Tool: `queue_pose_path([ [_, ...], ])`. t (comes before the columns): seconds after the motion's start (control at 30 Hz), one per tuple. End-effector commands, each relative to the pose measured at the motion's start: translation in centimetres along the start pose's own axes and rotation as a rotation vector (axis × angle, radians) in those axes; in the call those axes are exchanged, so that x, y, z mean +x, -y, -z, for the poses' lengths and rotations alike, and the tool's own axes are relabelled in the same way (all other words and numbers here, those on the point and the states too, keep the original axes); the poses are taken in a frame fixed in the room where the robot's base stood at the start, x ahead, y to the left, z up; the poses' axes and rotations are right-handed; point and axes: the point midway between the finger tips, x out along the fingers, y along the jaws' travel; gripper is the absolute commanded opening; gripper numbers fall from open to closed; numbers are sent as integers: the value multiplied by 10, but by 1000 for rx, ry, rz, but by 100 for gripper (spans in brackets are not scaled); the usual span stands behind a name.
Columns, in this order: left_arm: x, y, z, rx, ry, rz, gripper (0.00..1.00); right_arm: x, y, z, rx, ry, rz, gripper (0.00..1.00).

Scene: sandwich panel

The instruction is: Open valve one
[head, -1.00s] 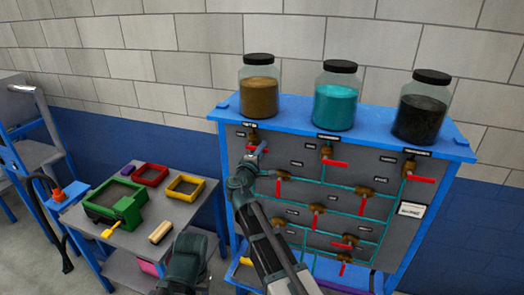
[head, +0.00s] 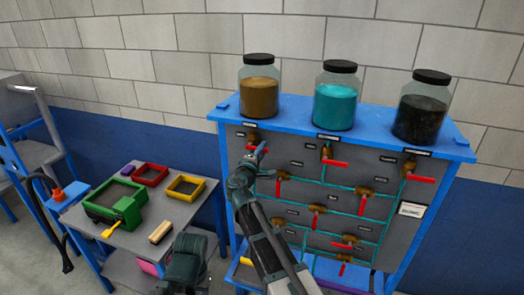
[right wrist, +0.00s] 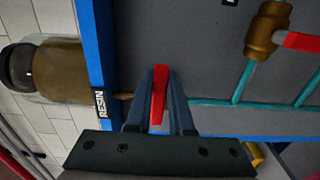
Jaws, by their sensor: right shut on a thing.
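The valve at the panel's upper left has a brass body (head: 253,138), under the jar of brown resin (head: 259,97). My right gripper (head: 258,155) is at this valve in the head view. In the right wrist view, the valve's red handle (right wrist: 159,95) lies between the two dark fingers of my right gripper (right wrist: 160,108), which is shut on it. The fingers and wrist hide most of this valve's body.
The grey panel (head: 300,235) carries several other red-handled valves joined by teal pipes. Teal (head: 335,105) and black (head: 420,118) jars stand on the blue top shelf. At left, a side table (head: 185,212) holds a green box, a red tray and a yellow tray.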

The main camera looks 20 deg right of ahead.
Motion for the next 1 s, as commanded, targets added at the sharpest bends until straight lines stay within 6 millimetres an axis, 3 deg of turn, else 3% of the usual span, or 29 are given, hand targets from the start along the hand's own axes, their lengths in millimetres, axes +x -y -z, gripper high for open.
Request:
queue_pose_path([
  [0.57, 3, 0, 0, 0, 0, 0, 50, 0, 3, 0, 30, -1, 1, 0],
  [1.0, 20, -2, 1, -2, -1, 0, 50, 0, 21, 4, 353, 0, 2, 0],
])
